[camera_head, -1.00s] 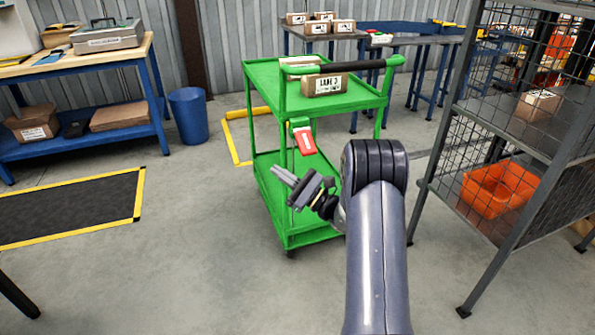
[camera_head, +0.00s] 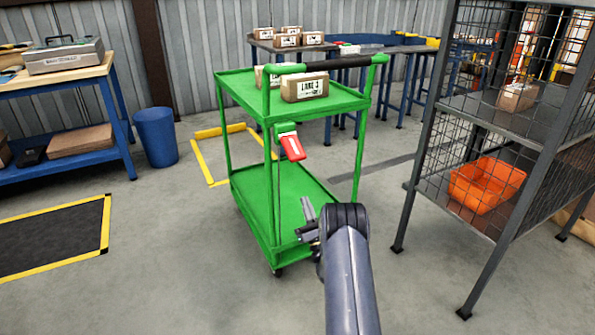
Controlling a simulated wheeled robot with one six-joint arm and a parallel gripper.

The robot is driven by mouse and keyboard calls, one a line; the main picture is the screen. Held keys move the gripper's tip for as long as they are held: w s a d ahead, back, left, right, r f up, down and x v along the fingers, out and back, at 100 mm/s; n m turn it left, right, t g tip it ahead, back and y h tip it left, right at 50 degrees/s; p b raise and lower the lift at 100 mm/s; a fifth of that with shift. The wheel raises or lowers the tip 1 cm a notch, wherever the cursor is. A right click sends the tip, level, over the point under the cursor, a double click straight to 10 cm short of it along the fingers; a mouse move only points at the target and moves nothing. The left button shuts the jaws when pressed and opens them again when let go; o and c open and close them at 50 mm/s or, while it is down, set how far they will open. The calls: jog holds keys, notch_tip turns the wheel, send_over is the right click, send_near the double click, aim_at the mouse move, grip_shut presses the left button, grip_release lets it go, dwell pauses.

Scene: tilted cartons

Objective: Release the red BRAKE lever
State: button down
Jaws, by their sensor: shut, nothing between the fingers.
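The red brake lever (camera_head: 293,148) is on a green bracket at the near upright of the green cart (camera_head: 252,190), between its two decks. It slants down to the right. My gripper (camera_head: 306,207) is below the lever, in front of the cart's lower deck in the picture, apart from the lever. Its fingers are shut and empty, pointing up. My forearm hides part of the cart's lower right corner.
Cartons (camera_head: 304,87) lie tilted on the cart's upper deck. A wire-mesh shelf (camera_head: 470,150) with an orange bin (camera_head: 487,184) stands at the right. A blue bin (camera_head: 156,137) and a workbench (camera_head: 60,80) stand at the left. The floor in front of the cart is clear.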

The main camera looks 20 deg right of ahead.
aim_at(293, 148)
jog(key=w+r+b, duration=0.3)
jog(key=w+r, duration=0.2)
jog(key=r, duration=0.5)
jog(key=shift+a+r, duration=0.15)
jog(key=shift+r, duration=0.1)
dwell(0.3)
